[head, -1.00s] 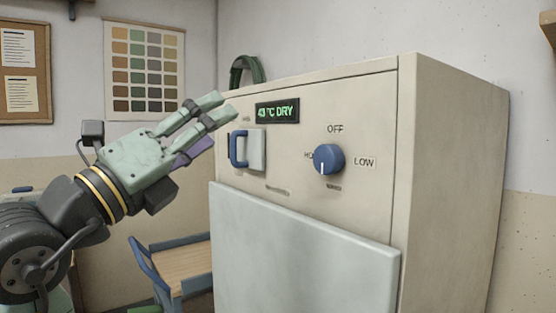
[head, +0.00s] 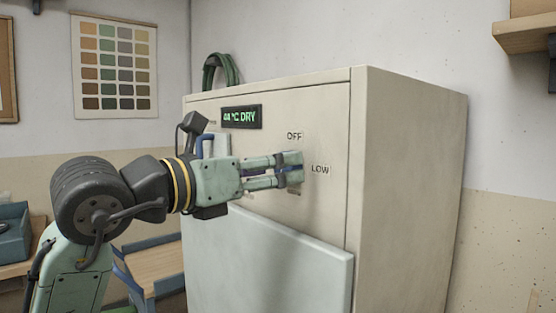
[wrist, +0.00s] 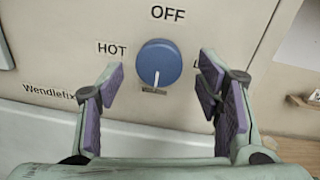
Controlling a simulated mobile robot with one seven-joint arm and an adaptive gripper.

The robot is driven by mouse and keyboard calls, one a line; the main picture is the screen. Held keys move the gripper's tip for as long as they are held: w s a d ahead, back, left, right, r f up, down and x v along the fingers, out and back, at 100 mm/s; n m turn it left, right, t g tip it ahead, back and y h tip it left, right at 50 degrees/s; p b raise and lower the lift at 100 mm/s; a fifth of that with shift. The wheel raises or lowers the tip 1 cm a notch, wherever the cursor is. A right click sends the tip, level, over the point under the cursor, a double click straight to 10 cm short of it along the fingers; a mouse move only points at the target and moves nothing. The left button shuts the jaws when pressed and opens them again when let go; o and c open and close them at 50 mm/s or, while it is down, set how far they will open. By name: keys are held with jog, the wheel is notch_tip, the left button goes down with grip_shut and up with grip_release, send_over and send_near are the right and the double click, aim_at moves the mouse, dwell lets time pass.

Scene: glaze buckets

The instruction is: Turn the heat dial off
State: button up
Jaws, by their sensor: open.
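The heat dial is a round blue knob (wrist: 159,64) on the cabinet's front panel, with its white mark pointing down, away from the OFF label (wrist: 168,14) above it. A HOT label (wrist: 112,49) sits to its left. My gripper (wrist: 163,92) is open, its purple-padded fingers on either side of and below the dial in the wrist view, with no clear contact. In the head view my gripper (head: 290,170) covers the dial, while the OFF label (head: 294,135) and the LOW label (head: 320,169) show beside it.
The cream cabinet (head: 405,190) has a lit display (head: 241,117) reading about 44 °C DRY and a blue-handled switch (head: 207,145) behind my wrist. A pale door panel (head: 275,255) juts out below. A wooden-topped cart (head: 155,268) stands at left.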

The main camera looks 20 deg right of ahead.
jog(key=shift+x, duration=1)
jog(key=c, duration=1.2)
jog(key=shift+o, duration=0.2)
